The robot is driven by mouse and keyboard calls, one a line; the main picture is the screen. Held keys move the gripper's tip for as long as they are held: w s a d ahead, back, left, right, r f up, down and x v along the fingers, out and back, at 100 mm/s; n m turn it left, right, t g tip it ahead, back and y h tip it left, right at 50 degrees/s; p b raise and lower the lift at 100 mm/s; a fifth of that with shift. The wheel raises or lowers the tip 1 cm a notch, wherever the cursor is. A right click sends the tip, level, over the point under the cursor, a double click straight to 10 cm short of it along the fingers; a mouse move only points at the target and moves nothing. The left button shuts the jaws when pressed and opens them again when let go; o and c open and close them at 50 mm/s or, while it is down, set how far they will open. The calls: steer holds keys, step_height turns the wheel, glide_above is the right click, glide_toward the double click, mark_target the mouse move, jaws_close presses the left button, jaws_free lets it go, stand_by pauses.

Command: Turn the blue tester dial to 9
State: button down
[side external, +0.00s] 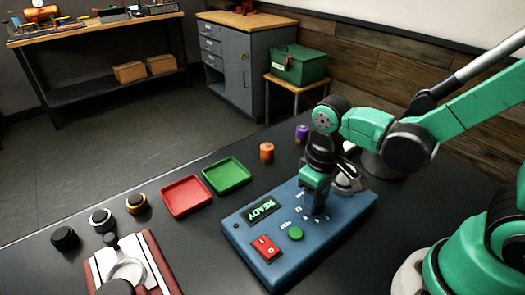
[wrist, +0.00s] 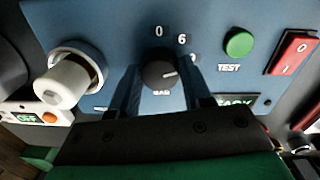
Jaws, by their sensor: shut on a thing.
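The blue tester (side external: 345,225) lies on the dark table, its display reading READY. Its dial (wrist: 160,73) is a round black knob with a short white mark. In the wrist view the mark points right and slightly up, toward a figure partly hidden by the right finger; 0 and 6 show above the dial. My gripper (wrist: 161,85) is shut on the dial, one finger at each side. In the side view my gripper (side external: 316,206) reaches down to the tester and hides the dial.
The tester also carries a green TEST button (side external: 296,233), a red rocker switch (side external: 266,249) and a socket with a white cylinder (wrist: 62,84). Red (side external: 186,196) and green (side external: 227,176) trays, an orange cylinder (side external: 266,152) and a purple one (side external: 302,133) stand behind it.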

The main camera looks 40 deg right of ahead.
steer(key=shift+m, duration=0.9)
steer(key=shift+c, duration=1.9)
jaws_free()
steer(key=shift+a+r, duration=0.15)
steer(key=shift+r, duration=2.65)
